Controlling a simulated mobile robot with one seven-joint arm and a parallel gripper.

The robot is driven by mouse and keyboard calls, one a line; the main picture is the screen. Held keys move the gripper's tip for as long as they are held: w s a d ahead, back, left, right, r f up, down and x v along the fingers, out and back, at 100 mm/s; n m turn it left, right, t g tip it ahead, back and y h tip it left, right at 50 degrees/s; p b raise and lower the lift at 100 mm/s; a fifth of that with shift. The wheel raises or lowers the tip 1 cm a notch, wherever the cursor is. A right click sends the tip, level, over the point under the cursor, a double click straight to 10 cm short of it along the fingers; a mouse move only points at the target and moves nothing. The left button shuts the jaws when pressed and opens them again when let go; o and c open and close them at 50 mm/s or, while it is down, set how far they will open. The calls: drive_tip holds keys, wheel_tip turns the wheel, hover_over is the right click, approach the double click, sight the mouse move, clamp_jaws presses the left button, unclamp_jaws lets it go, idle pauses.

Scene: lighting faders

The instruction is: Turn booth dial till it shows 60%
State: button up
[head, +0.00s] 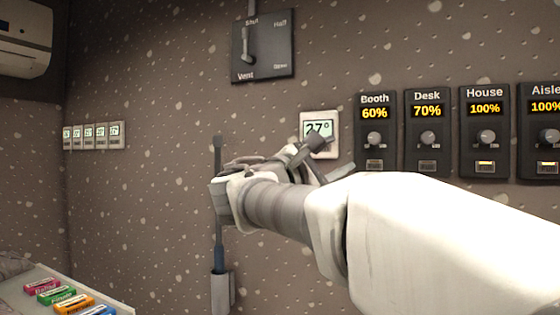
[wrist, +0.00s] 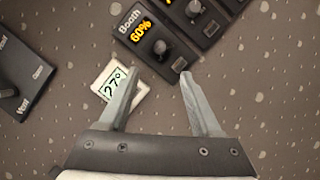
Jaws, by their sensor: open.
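The booth panel (head: 375,133) is a black wall box labelled Booth, and its amber display (head: 375,113) reads 60%. Its round grey dial (head: 376,138) sits below the display, with a small button (head: 375,165) under it. In the wrist view the dial (wrist: 161,48) lies beyond the fingertips, between them and slightly toward the left. My gripper (wrist: 157,78) is open and empty, apart from the dial. In the head view my gripper (head: 318,157) is left of the booth panel, in front of the thermostat's lower part.
The Desk panel (head: 427,133) at 70%, House panel (head: 485,133) at 100% and an Aisle panel (head: 541,133) line up to the right. A white thermostat (head: 333,122) showing 27° is close left of Booth. A lever plate (head: 263,48) is above.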

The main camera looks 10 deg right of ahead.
drive_tip(key=shift+v, duration=1.3)
drive_tip(key=s+d+f+m+g+y, duration=0.25)
drive_tip(key=s+d+f, duration=0.2)
drive_tip(key=f, duration=0.45)
drive_tip(key=s+d+f+m+g+y, duration=0.25)
drive_tip(key=s+f+y, duration=0.2)
drive_tip(key=f, duration=0.45)
drive_tip(key=s+a+f+m+g+y, duration=0.1)
drive_tip(key=s+a+f+m+y, duration=0.35)
drive_tip(key=s+f, duration=0.35)
drive_tip(key=s+a+f+m+g+y, duration=0.1)
drive_tip(key=s+a+f+m+y, duration=0.4)
drive_tip(key=f, duration=0.5)
wheel_tip(320, 180, up, 12)
drive_tip(key=s+p, duration=0.1)
drive_tip(key=p, duration=1.1)
drive_tip(key=shift+s, duration=0.2)
